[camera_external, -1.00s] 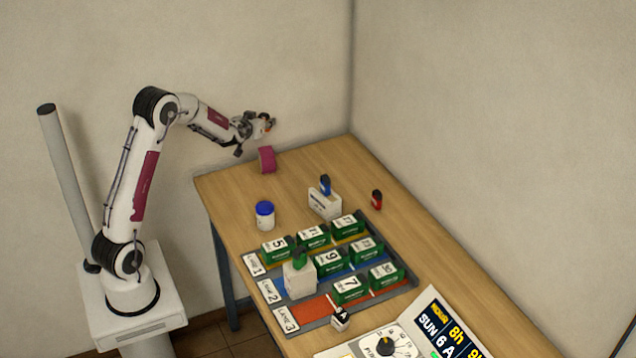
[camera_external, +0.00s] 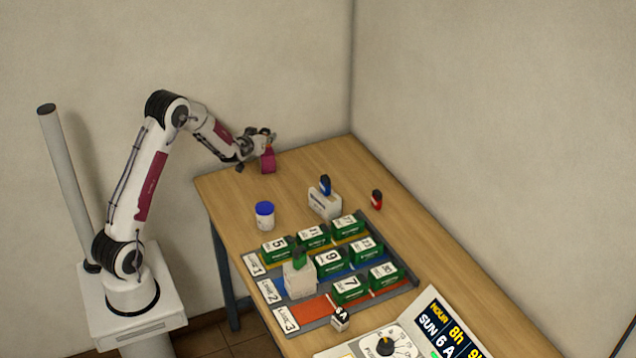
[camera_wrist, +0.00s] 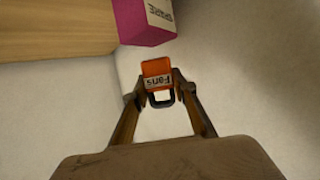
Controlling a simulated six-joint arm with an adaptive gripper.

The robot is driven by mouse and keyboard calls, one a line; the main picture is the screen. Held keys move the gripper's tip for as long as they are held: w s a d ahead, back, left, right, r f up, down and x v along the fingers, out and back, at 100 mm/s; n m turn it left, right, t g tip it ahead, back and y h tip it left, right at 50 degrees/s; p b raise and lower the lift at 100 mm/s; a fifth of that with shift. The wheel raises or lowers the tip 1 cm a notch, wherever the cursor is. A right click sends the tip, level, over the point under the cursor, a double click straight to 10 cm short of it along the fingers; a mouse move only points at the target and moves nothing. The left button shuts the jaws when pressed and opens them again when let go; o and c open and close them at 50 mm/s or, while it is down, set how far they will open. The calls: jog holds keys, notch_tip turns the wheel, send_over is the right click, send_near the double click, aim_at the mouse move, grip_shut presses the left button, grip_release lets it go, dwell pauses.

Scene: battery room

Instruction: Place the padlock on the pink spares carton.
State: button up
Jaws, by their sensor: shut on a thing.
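My gripper (camera_wrist: 160,93) is shut on an orange padlock (camera_wrist: 157,69) with a label reading "Fans" and a dark shackle. In the external view my gripper (camera_external: 267,139) is at the far left end of the table, just above the pink spares carton (camera_external: 268,162). The padlock is small there and mostly hidden by the fingers. In the wrist view the pink carton (camera_wrist: 141,22) lies beyond the padlock at the top, and the two look apart. The carton's label is partly legible.
A white jar with a blue lid (camera_external: 265,215) stands near the table's left edge. A grey block with a blue padlock (camera_external: 325,200) and a red padlock (camera_external: 376,199) stand farther right. A laned tray (camera_external: 310,312) holds several green boxes. Bare wood (camera_external: 310,163) lies right of the carton.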

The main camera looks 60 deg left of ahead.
jog(key=shift+f, duration=1.05)
jog(key=shift+f, duration=0.1)
jog(key=o, duration=1.2)
jog(key=shift+c, duration=0.2)
jog(key=v, duration=1.2)
